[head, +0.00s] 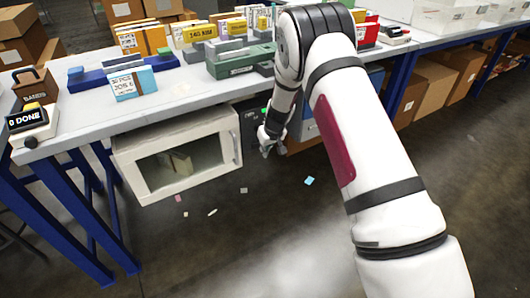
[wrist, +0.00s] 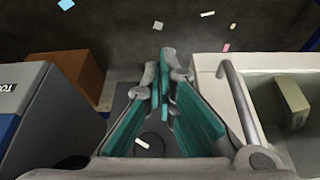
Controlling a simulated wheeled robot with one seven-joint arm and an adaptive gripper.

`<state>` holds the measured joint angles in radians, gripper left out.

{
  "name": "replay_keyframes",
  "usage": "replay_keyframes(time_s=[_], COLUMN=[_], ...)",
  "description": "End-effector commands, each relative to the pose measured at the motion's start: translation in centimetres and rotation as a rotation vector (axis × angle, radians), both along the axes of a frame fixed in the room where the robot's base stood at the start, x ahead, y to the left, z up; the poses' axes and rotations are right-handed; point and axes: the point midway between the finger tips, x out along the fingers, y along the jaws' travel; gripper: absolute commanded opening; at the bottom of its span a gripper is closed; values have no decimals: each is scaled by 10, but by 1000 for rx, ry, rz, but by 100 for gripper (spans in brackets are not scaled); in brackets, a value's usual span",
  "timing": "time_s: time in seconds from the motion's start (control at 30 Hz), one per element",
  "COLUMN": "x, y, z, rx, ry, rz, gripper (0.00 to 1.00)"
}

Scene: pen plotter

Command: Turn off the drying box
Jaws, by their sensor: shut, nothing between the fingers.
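The drying box (head: 122,150) is a white box with a windowed front under the table, with a pale block visible inside. Its dark control panel (head: 249,120) is at its right end, partly hidden by my arm; a small green spot shows there. In the wrist view, the box's white front (wrist: 207,66) and door handle (wrist: 240,100) are on the right. A dark round knob (wrist: 153,143) with a white mark shows between the finger bases. My gripper (head: 270,150) is shut and empty, beside the panel; in the wrist view its teal-padded fingers (wrist: 165,62) meet. Contact with the knob cannot be told.
A grey and blue box (wrist: 40,110) and a brown carton (wrist: 75,70) stand close left of my gripper in the wrist view. The table (head: 190,98) overhangs the box. Small scraps (head: 309,181) lie on otherwise open floor in front.

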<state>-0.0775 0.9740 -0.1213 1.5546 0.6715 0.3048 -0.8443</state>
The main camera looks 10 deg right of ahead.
Motion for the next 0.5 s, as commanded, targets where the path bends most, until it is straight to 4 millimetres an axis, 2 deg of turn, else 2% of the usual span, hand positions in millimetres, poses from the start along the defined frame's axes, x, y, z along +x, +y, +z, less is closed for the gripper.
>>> replay_keyframes(time_s=[0.3, 0.5], x=[-19, -25], y=[-2, -3], z=[48, 62], rx=[0, -1], ry=[-1, 1], rz=[0, 1], gripper=[0, 0])
